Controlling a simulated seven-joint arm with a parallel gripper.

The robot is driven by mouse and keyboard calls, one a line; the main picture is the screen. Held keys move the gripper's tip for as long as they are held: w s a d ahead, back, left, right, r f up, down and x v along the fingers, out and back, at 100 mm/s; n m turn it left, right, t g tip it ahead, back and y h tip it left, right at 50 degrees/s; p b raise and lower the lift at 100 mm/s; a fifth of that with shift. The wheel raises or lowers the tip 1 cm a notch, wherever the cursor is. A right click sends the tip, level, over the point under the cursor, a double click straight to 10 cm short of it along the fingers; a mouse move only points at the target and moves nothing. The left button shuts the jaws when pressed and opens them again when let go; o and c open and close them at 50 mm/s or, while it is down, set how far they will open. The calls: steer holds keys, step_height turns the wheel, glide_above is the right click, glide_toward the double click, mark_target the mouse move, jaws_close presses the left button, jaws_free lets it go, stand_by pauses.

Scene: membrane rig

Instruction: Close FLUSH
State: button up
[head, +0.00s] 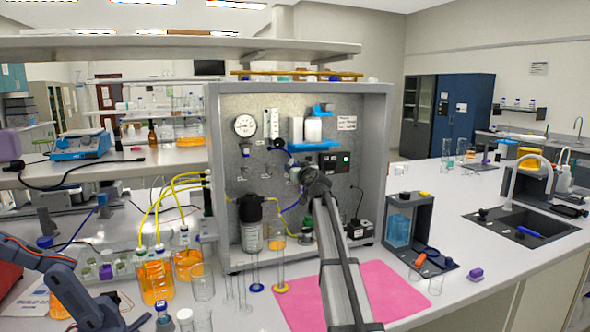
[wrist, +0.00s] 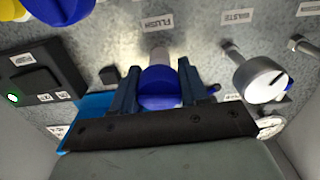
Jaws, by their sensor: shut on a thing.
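The blue FLUSH valve knob (wrist: 160,88) is on the grey panel, next to an upside-down FLUSH label (wrist: 159,23) in the wrist view. My gripper (wrist: 159,74) has one dark finger on each side of the knob and is shut on it. In the head view my gripper (head: 308,178) is at the middle of the membrane rig panel (head: 350,102), and the arm and gripper hide the knob there. The knob's exact turn angle is hard to tell.
A switch box (wrist: 36,78) with a green light is at the left. Flasks of orange liquid (head: 157,278) stand left of the rig.

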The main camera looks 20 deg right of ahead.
steer(key=shift+m, duration=2.2)
steer(key=shift+c, duration=0.3)
steer(key=o, duration=1)
steer(key=shift+o, duration=0.2)
steer(key=shift+s, duration=0.1)
steer(key=s, duration=1.3)
steer(key=shift+s, duration=0.3)
steer(key=shift+d, duration=0.1)
